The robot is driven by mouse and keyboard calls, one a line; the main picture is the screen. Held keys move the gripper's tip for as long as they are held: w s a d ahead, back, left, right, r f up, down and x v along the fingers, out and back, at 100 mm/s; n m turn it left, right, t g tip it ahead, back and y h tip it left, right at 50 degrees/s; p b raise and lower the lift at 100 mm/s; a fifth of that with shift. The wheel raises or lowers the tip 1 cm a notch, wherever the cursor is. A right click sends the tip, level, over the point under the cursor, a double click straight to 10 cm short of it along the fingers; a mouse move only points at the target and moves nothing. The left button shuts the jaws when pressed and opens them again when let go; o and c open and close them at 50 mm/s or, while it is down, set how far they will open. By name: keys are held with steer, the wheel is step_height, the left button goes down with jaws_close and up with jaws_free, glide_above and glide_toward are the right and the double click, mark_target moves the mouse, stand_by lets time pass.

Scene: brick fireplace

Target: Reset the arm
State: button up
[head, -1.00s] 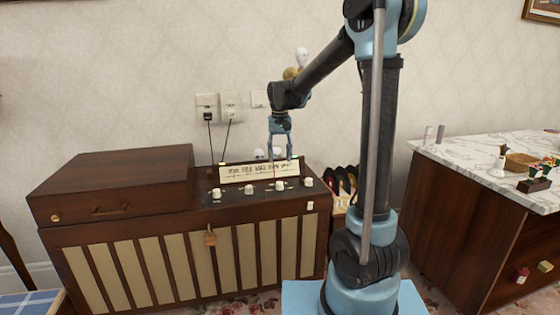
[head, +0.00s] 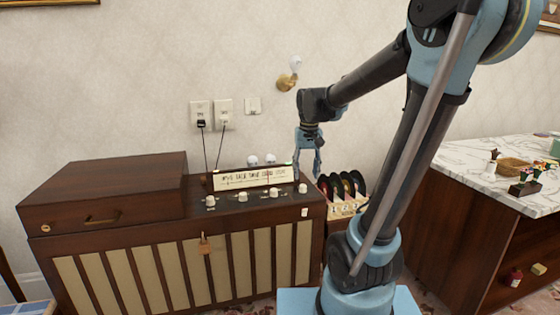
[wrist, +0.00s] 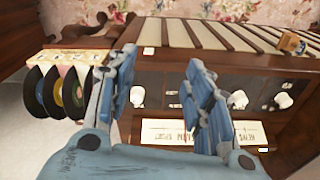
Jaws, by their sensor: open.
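My gripper (head: 309,150) points down in the head view, above the right end of the wooden radio cabinet (head: 110,245). It is open and empty, with its two blue fingers apart. In the wrist view my gripper (wrist: 160,85) has a clear gap between its fingers, and the cabinet's knob panel (wrist: 180,92) lies beyond them. My arm rises from its blue base at the lower right and bends over toward the cabinet.
A crate of records (head: 343,205) stands right of the cabinet. The cabinet top has white knobs (head: 242,196) and a lettered dial sign (head: 250,178). A marble-topped counter (head: 470,160) with small items is at right. Wall outlets (head: 212,114) and a wall lamp (head: 288,80) are behind.

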steer(key=s+d+f, duration=0.5)
steer(key=s, duration=0.5)
steer(key=s+d+f+t, duration=0.1)
steer(key=s+d+f, duration=0.3)
steer(key=s, duration=0.5)
step_height(320, 180, down, 2)
steer(key=shift+s+d+f+m, duration=0.15)
steer(key=shift+s+d+m, duration=0.2)
steer(key=shift+d+m, duration=0.05)
